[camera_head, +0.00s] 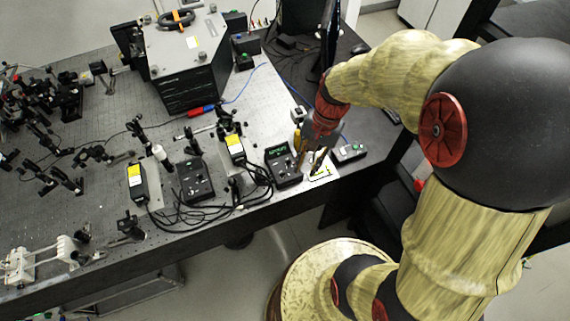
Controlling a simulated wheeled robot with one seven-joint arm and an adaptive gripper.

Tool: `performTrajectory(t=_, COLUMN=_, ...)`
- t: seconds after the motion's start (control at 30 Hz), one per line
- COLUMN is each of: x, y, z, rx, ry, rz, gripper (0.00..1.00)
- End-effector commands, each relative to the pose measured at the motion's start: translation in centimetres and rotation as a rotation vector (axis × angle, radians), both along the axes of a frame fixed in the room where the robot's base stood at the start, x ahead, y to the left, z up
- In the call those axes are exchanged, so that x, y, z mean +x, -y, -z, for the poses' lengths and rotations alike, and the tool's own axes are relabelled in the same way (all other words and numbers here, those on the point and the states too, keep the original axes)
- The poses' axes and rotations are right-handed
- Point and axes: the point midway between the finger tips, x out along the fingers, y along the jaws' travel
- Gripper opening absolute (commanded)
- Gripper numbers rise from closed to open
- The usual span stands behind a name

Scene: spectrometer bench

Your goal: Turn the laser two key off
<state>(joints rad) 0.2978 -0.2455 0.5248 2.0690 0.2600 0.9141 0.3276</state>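Two black laser control boxes stand near the front edge of the bench. One control box (195,181) is left of centre. The other control box (280,163) has a green lit display and stands beside my gripper (314,167). I cannot read which box is laser two. My gripper points down at the right side of the lit box, above a white and yellow label on the bench. The key is too small or hidden to make out, and whether my fingers touch anything cannot be told. Their opening is also unclear.
A small black box (349,153) with a green button lies right of my gripper. Black cables (240,190) loop between the two control boxes. Yellow-labelled modules (136,180) and several optical mounts fill the left. A large grey instrument (185,62) stands behind.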

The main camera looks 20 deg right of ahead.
Motion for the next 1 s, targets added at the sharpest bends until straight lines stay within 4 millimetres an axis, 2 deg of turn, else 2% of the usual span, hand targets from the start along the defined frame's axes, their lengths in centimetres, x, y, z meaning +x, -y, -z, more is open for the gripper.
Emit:
performTrajectory(t=0.1, x=2.1, y=0.0, z=2.9, rx=0.074, ry=-0.104, rz=0.261, gripper=0.23)
performTrajectory(t=0.17, x=3.3, y=-0.3, z=3.7, rx=0.097, ry=-0.135, rz=0.374, gripper=0.23)
performTrajectory(t=0.3, x=5.9, y=-0.9, z=3.3, rx=0.134, ry=-0.158, rz=0.580, gripper=0.23)
performTrajectory(t=0.4, x=6.5, y=-1.1, z=2.9, rx=0.146, ry=-0.178, rz=0.678, gripper=0.23)
performTrajectory(t=0.63, x=6.3, y=-1.5, z=3.8, rx=0.144, ry=-0.205, rz=0.748, gripper=0.23)
performTrajectory(t=1.0, x=6.3, y=-3.6, z=8.7, rx=0.143, ry=-0.203, rz=0.744, gripper=0.23)
